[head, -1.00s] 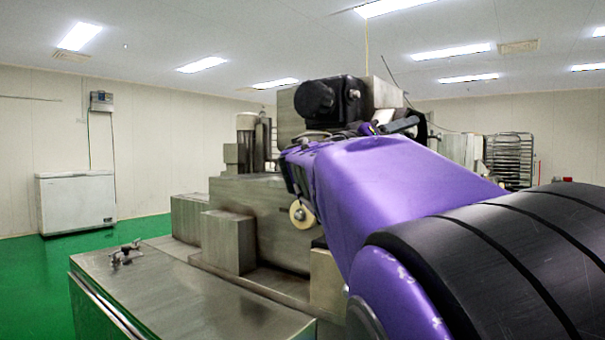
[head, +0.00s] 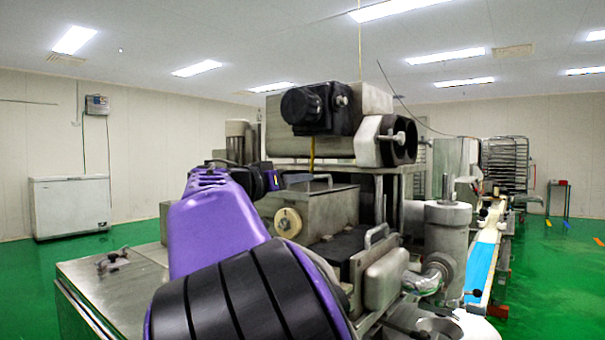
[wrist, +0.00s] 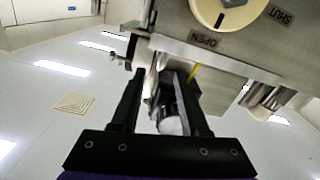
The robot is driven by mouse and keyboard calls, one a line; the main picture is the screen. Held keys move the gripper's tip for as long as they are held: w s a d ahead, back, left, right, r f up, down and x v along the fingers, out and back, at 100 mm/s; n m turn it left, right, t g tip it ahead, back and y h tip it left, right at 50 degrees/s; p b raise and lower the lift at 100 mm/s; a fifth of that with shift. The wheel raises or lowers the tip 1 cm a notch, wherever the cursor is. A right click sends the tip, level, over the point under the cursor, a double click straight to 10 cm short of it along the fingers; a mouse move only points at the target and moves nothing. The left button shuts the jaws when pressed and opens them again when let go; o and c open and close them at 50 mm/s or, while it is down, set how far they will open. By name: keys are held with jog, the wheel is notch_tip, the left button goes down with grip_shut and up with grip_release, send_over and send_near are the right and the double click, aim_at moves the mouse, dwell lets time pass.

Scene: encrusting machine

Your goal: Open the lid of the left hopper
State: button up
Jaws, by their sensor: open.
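The left hopper (head: 325,212) appears to be the metal box in the middle of the head view, with a round cream knob (head: 288,222) on its front. A thin raised handle (head: 308,180) shows at its top; the lid seems flat and closed, its far part partly hidden. In the wrist view, tilted upside-down, the knob (wrist: 222,10) sits at the top edge near OPEN and SHUT labels. My gripper (wrist: 158,72) is open, its two black fingers apart, with nothing seen held. In the head view my purple arm hides most of it, left of the hopper.
A second black-topped part with a handle (head: 376,235) lies front right of the hopper. A metal housing with a black motor (head: 318,108) overhangs from above. A steel cabinet top (head: 125,270) is at left. A conveyor (head: 482,260) runs at right.

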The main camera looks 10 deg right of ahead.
aim_at(317, 178)
jog(key=p+x, duration=0.2)
jog(key=x, duration=0.6)
jog(key=shift+w+d, duration=0.1)
jog(key=shift+w, duration=0.05)
jog(key=shift+f, duration=0.1)
grip_shut()
dwell(1.0)
